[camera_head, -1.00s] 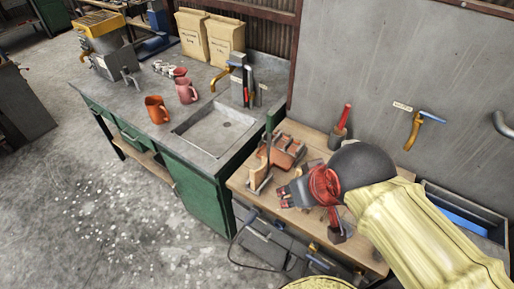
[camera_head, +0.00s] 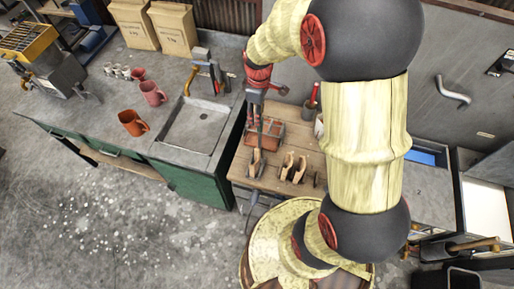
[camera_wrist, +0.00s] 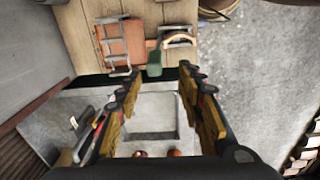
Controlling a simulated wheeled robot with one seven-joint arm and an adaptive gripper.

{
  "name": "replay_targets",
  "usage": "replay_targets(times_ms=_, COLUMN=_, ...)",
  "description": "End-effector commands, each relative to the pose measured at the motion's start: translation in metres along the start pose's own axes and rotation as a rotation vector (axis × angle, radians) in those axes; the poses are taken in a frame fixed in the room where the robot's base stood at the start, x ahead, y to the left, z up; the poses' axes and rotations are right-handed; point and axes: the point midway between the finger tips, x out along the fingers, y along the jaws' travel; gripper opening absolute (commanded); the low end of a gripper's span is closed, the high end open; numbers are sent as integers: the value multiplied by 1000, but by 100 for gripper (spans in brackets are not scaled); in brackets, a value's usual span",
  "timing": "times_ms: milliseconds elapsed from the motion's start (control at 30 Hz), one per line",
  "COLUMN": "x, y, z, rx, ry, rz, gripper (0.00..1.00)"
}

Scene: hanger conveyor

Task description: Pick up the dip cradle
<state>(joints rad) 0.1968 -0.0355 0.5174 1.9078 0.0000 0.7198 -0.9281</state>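My gripper (camera_head: 257,122) points down over the back left of the wooden table. In the wrist view its two fingers (camera_wrist: 159,78) stand wide apart with nothing held between them. The tray also shows in the head view (camera_head: 272,138), partly behind my gripper. A small green piece (camera_wrist: 154,66) lies just ahead of the fingertips. I cannot tell for sure which thing is the dip cradle.
Wooden-handled tools (camera_head: 287,165) lie on the table (camera_head: 265,184). A red-handled tool (camera_head: 313,95) stands behind. Open floor lies in front.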

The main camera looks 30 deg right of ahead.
Motion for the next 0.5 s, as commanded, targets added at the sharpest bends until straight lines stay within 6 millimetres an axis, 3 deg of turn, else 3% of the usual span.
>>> replay_targets(times_ms=500, x=47, y=6, z=4, rx=-53, ry=-21, rz=-29, gripper=38)
